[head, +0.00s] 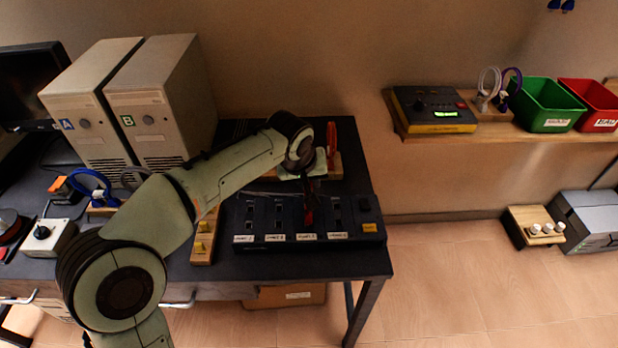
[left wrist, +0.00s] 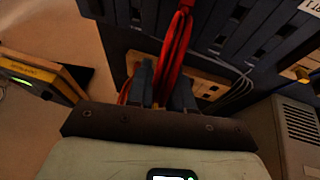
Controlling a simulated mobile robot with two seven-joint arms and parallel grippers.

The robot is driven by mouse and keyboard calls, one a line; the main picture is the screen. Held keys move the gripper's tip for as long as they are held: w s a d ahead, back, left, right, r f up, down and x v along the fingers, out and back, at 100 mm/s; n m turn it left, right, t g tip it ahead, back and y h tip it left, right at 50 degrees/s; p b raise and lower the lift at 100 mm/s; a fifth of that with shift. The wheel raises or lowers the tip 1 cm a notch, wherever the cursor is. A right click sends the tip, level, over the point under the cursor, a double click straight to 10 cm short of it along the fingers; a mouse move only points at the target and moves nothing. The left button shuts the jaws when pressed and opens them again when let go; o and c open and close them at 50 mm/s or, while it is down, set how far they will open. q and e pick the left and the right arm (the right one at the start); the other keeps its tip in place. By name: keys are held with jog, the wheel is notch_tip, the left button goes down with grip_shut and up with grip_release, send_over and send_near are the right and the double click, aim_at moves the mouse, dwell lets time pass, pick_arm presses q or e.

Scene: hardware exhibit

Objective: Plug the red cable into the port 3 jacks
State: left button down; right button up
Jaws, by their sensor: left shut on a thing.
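My left gripper (head: 308,188) reaches over the dark port box (head: 260,212) and is shut on the red cable (head: 308,215). The red plug end points down at the port 3 column, above the port 3 label (head: 306,237). I cannot tell whether it is inside the jacks. In the left wrist view, the red cable (left wrist: 178,45) runs between the fingers of my left gripper (left wrist: 160,84). More red cable (head: 332,140) shows behind, by a wooden holder (head: 335,170). My right gripper is not in view.
Two computer towers (head: 162,95) stand at the back left, with a blue cable (head: 92,185) on a holder before them. A wooden block with yellow parts (head: 203,240) lies left of the port box. The wall shelf (head: 440,137) at the right holds a meter and bins.

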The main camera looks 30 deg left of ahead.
pick_arm(q)
jog(key=shift+f, duration=0.35)
dwell(0.6)
jog(key=shift+c, duration=1.4)
grip_release()
jog(key=shift+r, duration=0.1)
jog(key=p+v, duration=0.3)
jog(key=v, duration=0.4)
jog(key=shift+r+p, duration=0.2)
jog(key=shift+p, duration=0.1)
